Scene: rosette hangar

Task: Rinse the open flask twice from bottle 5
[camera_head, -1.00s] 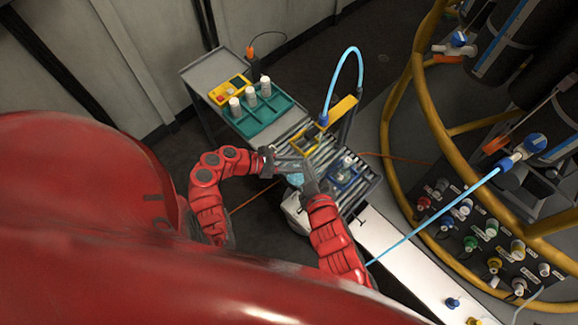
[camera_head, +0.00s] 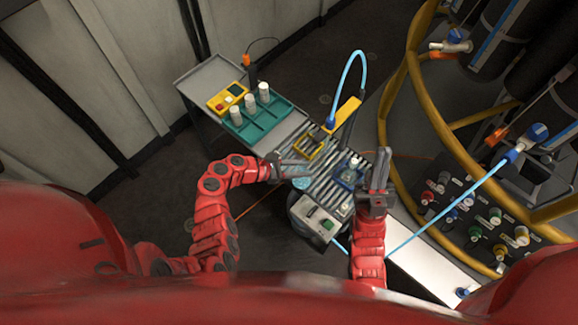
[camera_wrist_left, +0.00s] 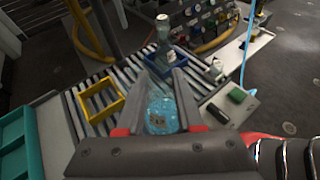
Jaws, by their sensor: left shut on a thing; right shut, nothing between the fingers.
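My left gripper (camera_head: 288,170) is shut on a clear, bluish flask (camera_head: 301,183) above the edge of the grey roller table. In the left wrist view the flask (camera_wrist_left: 161,114) sits between the fingers; its small label is unreadable. Another clear glass vessel with a narrow neck (camera_wrist_left: 163,34) stands in a blue holder (camera_wrist_left: 176,57) on the rollers; the holder also shows in the head view (camera_head: 347,176). My right gripper (camera_head: 380,169) is shut and empty, pointing up, right of the table. I cannot tell which vessel is bottle 5.
Several white bottles (camera_head: 249,103) stand at a teal tray (camera_head: 262,128) beside a yellow box (camera_head: 228,95). A yellow frame (camera_head: 309,147) lies on the rollers near a blue hose (camera_head: 361,62). A grey device (camera_head: 317,222) is at the near end. A yellow tubular rail (camera_head: 386,110) stands right.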

